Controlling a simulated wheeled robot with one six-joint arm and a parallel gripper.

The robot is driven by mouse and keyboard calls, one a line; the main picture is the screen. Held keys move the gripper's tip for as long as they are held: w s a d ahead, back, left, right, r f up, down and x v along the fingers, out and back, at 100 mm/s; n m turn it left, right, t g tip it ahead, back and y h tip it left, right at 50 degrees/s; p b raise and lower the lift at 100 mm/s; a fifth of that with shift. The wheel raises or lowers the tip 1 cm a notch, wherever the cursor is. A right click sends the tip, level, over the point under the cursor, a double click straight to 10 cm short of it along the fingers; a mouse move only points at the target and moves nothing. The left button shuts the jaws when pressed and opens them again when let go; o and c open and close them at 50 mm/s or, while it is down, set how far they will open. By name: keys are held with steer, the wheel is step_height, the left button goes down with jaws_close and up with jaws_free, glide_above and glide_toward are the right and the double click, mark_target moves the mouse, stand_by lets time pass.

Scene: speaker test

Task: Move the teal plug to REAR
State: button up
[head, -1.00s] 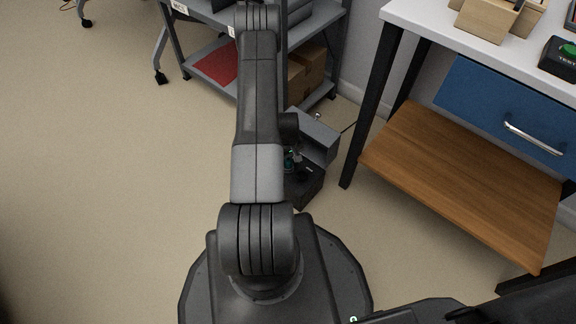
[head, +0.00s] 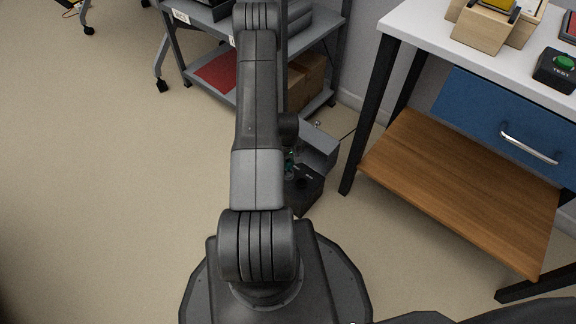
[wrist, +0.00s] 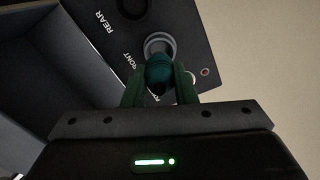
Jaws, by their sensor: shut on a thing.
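The teal plug (wrist: 160,72) is between the two fingers of my gripper (wrist: 158,88) in the wrist view, and the jaws are shut on it. Its far end overlaps a grey ring socket (wrist: 159,42) beside the FRONT label on a black panel (wrist: 190,30). I cannot tell whether the plug is inside the socket or just above it. A dark round socket (wrist: 132,5) by the REAR label (wrist: 108,22) is at the top edge, partly cut off. In the head view my arm covers most of the gripper; a bit of teal shows beside the black box (head: 305,190).
A grey box (head: 318,148) stands against the black one on the floor. To the right is a workbench with a blue drawer (head: 500,120) and wooden lower shelf (head: 450,180). A metal shelf unit (head: 325,30) stands behind. The floor at left is clear.

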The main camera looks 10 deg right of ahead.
mark_target(289, 161)
step_height(289, 161, up, 5)
steer(key=shift+d+r+p, duration=0.1)
steer(key=shift+p, duration=0.55)
steer(key=s+d+r, duration=0.2)
steer(key=s+d, duration=0.1)
steer(key=s, duration=0.1)
steer(key=shift+s+d+f+b, duration=0.25)
steer(key=shift+f+b, duration=0.25)
steer(key=shift+f, duration=1.25)
steer(key=shift+s+d+f+b, duration=0.1)
steer(key=shift+s+f+b, duration=0.3)
steer(key=shift+f, duration=1.3)
steer(key=shift+s+d+f+b, duration=0.15)
steer(key=shift+f+b, duration=0.45)
steer(key=shift+f, duration=1.15)
steer(key=shift+f+b, duration=0.35)
steer(key=o, duration=1)
steer(key=shift+r, duration=0.1)
